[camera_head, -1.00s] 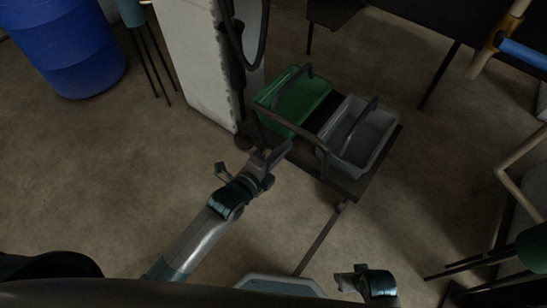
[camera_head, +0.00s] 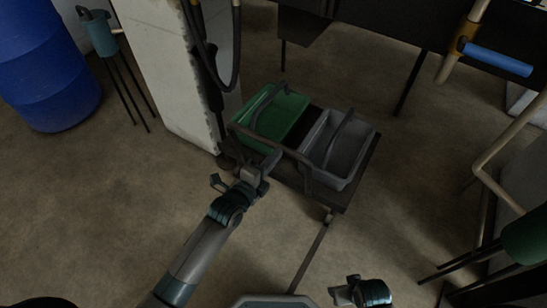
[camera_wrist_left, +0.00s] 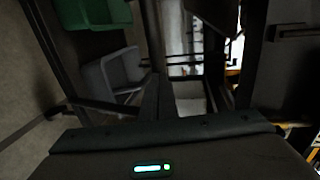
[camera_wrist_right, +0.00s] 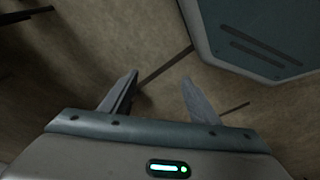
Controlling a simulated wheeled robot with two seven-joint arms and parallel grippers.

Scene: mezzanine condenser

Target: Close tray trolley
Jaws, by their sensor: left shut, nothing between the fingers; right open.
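The tray trolley (camera_head: 352,193) is a low dark platform in the middle of the head view. It carries a green bin (camera_head: 279,118) and a grey bin (camera_head: 337,170), with a dark bar handle along its near side. My left gripper (camera_head: 270,163) is shut and empty beside the trolley's near left corner, by the handle bar. I cannot tell whether it touches the bar. The left wrist view shows the green bin (camera_wrist_left: 88,12) and the grey bin (camera_wrist_left: 112,74) left of the shut fingers. My right gripper (camera_wrist_right: 158,88) is open and empty over bare floor, low in the head view (camera_head: 343,289).
A pale cabinet (camera_head: 165,85) with a hanging dark hose stands left of the trolley. A blue barrel (camera_head: 45,70) and a teal stand (camera_head: 98,32) are farther left. Pipework (camera_head: 505,135) is at right. The floor at front left is clear.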

